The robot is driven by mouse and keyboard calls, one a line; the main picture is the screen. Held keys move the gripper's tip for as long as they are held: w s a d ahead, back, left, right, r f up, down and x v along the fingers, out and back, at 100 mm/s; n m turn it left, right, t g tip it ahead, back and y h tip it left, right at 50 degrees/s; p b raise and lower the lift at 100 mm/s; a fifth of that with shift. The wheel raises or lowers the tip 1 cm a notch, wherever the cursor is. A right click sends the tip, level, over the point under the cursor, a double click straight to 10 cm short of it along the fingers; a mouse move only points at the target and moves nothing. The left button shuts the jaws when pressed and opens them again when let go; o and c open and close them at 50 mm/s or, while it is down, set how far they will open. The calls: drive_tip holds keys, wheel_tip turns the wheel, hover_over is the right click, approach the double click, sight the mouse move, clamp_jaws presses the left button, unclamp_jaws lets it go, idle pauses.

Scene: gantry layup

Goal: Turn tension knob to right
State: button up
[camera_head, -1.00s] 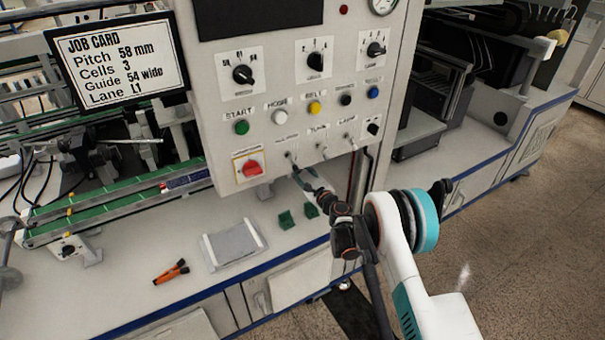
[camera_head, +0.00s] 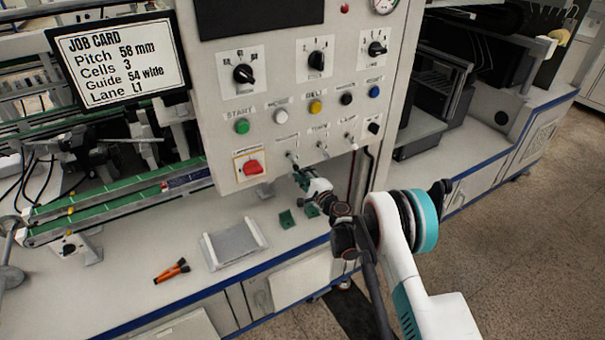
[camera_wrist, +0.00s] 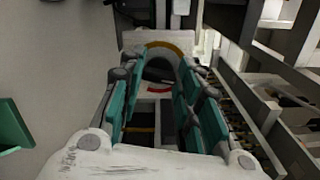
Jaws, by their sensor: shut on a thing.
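My gripper (camera_head: 298,174) is low in front of the control panel, just under its lower edge in the head view. In the wrist view its teal-padded fingers (camera_wrist: 162,92) reach forward on both sides of a dark rounded knob (camera_wrist: 158,72). The knob sits on a pale plate with a yellow arc above it and a red arc below it. The gripper is shut on this knob. Its pointer direction cannot be made out. In the head view the knob is hidden by or too small beside my gripper, and no tension label can be read.
The control panel (camera_head: 222,110) carries several black selector knobs, coloured buttons, small toggles and a red switch (camera_head: 252,167). On the bench lie green blocks (camera_head: 287,219), a grey tray (camera_head: 233,244) and orange-black tools (camera_head: 172,271). A job card screen (camera_head: 118,62) stands left.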

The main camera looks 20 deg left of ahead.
drive_tip(key=shift+n, duration=0.4)
drive_tip(key=o, duration=1.1)
drive_tip(key=shift+s, duration=0.1)
drive_tip(key=v, duration=1.2)
drive_tip(key=shift+a, duration=0.1)
drive_tip(key=shift+f, duration=0.1)
